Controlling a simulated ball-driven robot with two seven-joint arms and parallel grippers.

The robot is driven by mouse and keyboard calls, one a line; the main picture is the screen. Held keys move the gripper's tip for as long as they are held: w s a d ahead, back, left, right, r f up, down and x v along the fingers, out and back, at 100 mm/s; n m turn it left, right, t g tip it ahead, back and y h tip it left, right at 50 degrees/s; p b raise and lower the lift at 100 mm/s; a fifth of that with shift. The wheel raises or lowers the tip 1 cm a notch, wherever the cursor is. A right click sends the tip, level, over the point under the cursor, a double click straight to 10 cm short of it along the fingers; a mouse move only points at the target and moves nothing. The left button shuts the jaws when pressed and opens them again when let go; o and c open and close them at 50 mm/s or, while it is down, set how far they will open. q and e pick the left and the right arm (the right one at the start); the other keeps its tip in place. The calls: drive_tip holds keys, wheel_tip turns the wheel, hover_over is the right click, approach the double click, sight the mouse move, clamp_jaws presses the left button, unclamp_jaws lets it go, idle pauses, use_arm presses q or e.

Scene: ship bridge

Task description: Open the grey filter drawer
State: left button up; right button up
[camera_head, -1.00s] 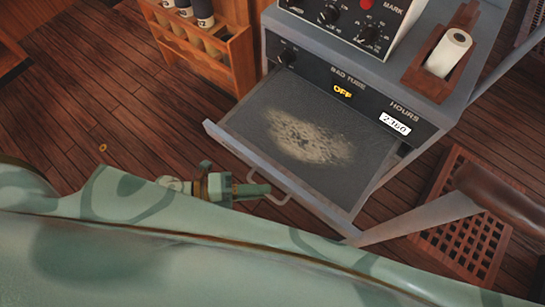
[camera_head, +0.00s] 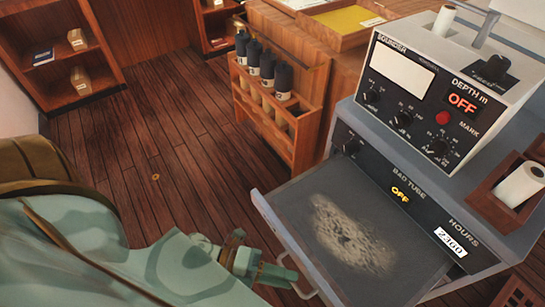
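The grey filter drawer (camera_head: 290,212) is pulled well out of the console at the lower right, below the "BAD TUBE" and "HOURS" panel. Its bottom carries a grey filter sheet (camera_head: 375,272) with a pale, dusty patch. A thin metal handle (camera_head: 303,292) is on its front. My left gripper (camera_head: 280,272) reaches in from the lower left, with its fingertips at the handle and overlapping it in view. Whether the fingers are closed around the handle is not clear from this angle. My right gripper is out of view.
The console (camera_head: 425,105) holds a sounder unit and a paper-roll holder (camera_head: 505,200). A wooden bottle rack (camera_head: 280,125) stands left of the console. Open wooden floor (camera_head: 150,130) lies beyond my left arm. A wooden grating (camera_head: 520,295) is at lower right.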

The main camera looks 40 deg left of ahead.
use_arm(q)
drive_tip(key=p+v, duration=0.1)
drive_tip(key=v, duration=1.5)
drive_tip(key=shift+s, duration=0.25)
drive_tip(key=shift+a, duration=0.15)
